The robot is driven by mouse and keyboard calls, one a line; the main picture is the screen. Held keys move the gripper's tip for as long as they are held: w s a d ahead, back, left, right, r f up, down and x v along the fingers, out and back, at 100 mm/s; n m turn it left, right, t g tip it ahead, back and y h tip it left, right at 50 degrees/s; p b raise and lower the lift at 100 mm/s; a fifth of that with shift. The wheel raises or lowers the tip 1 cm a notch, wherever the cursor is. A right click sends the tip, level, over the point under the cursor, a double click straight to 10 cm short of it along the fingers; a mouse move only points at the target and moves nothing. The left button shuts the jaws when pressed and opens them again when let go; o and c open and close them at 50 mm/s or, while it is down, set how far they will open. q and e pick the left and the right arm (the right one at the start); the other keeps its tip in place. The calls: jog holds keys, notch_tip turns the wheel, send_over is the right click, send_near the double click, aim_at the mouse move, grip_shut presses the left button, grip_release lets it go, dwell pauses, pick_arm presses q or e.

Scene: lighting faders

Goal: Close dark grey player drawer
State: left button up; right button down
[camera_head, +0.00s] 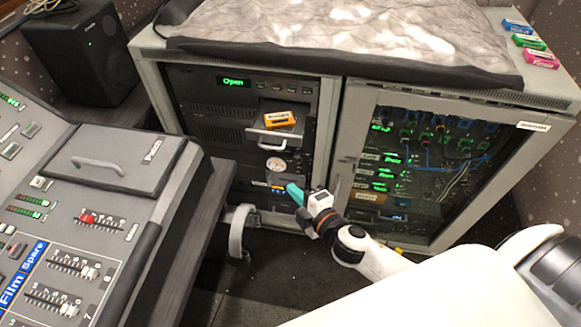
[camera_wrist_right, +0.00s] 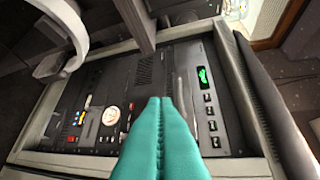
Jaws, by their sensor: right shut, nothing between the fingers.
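The dark grey player drawer (camera_head: 297,133) stands out from the left bay of the rack, with a pale bar handle (camera_head: 268,133) across its front. An orange labelled cartridge (camera_head: 280,119) lies on it. The green display (camera_head: 233,82) above reads "Open" and also shows in the wrist view (camera_wrist_right: 204,75). My right gripper (camera_head: 291,189) has teal fingers, shut and empty, below the drawer and near the lower panel. In the wrist view its fingertips (camera_wrist_right: 160,99) cover part of the player front, so the drawer is hard to make out there. My left gripper is out of view.
A glass door (camera_head: 440,160) with cabled gear behind it fills the right bay. A mixing console (camera_head: 70,220) with faders stands at left, and a grey curved handle (camera_head: 238,230) is beside the rack. A speaker (camera_head: 82,50) and small coloured boxes (camera_head: 528,42) are farther back.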

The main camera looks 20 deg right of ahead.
notch_tip(320, 180, up, 3)
jog(key=p, duration=0.1)
send_near(263, 147)
jog(key=w+a, duration=0.1)
jog(key=a, duration=0.1)
jog(key=w, duration=0.1)
jog(key=w+f, duration=0.1)
jog(key=w+d, duration=0.1)
jog(key=shift+w+d+f+n, duration=0.1)
jog(key=shift+w+f+n, duration=0.05)
jog(key=shift+n, duration=0.15)
jog(key=shift+w+d+f, duration=0.1)
jog(key=shift+w+d, duration=0.15)
jog(key=shift+w, duration=0.1)
